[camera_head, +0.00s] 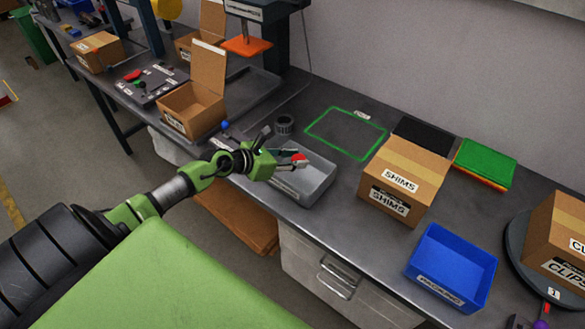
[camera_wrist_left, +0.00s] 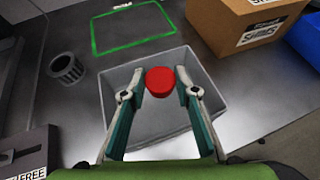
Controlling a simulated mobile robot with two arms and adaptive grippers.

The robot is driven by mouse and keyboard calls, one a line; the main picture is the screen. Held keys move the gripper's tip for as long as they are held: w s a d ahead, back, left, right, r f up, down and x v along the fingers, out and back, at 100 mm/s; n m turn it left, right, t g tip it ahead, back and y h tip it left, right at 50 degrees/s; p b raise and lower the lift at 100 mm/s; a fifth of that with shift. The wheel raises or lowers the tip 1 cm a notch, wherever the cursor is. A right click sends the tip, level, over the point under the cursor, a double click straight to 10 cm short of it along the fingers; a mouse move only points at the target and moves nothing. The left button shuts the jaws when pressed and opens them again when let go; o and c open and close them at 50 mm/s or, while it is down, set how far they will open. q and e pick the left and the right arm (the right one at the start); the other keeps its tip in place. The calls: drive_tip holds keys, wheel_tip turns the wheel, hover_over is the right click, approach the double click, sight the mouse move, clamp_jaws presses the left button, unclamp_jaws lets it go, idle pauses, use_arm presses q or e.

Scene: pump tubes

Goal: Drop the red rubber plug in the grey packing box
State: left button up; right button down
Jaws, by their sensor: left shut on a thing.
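The red rubber plug (camera_wrist_left: 160,81) is held between the fingertips of my left gripper (camera_wrist_left: 158,92). In the head view the plug (camera_head: 299,158) shows as a small red spot at the tip of the left gripper (camera_head: 290,155). The grey packing box (camera_head: 318,182) stands open on the bench near its front edge. In the left wrist view the box (camera_wrist_left: 205,115) lies below the plug and the fingers, and the plug appears above its opening. My left gripper is shut on the plug. My right gripper is not in view.
A closed SHIMS carton (camera_head: 404,175) stands right of the grey box, with a blue bin (camera_head: 452,268) beyond it. An open cardboard box (camera_head: 192,108) is to the left. A dark ring-shaped part (camera_head: 284,124) and a green outlined area (camera_head: 345,133) lie behind.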

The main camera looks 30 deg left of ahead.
use_arm(q)
drive_tip(key=shift+w+a+f, duration=0.3)
drive_tip(key=shift+a+f, duration=0.05)
drive_tip(key=shift+f, duration=0.2)
drive_tip(key=shift+w+a+f, duration=0.25)
drive_tip(key=shift+a+f, duration=0.05)
drive_tip(key=shift+f, duration=0.25)
drive_tip(key=shift+w+a+f, duration=0.1)
drive_tip(key=shift+f, duration=1.55)
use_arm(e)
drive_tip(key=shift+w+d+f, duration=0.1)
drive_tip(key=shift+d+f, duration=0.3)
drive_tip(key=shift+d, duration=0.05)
use_arm(q)
drive_tip(key=shift+f+b, duration=0.1)
drive_tip(key=shift+b, duration=0.2)
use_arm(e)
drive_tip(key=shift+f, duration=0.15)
use_arm(q)
drive_tip(key=shift+f+b, duration=0.4)
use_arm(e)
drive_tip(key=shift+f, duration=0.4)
use_arm(q)
drive_tip(key=shift+f, duration=0.15)
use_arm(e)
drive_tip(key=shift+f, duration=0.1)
use_arm(q)
drive_tip(key=o, duration=1)
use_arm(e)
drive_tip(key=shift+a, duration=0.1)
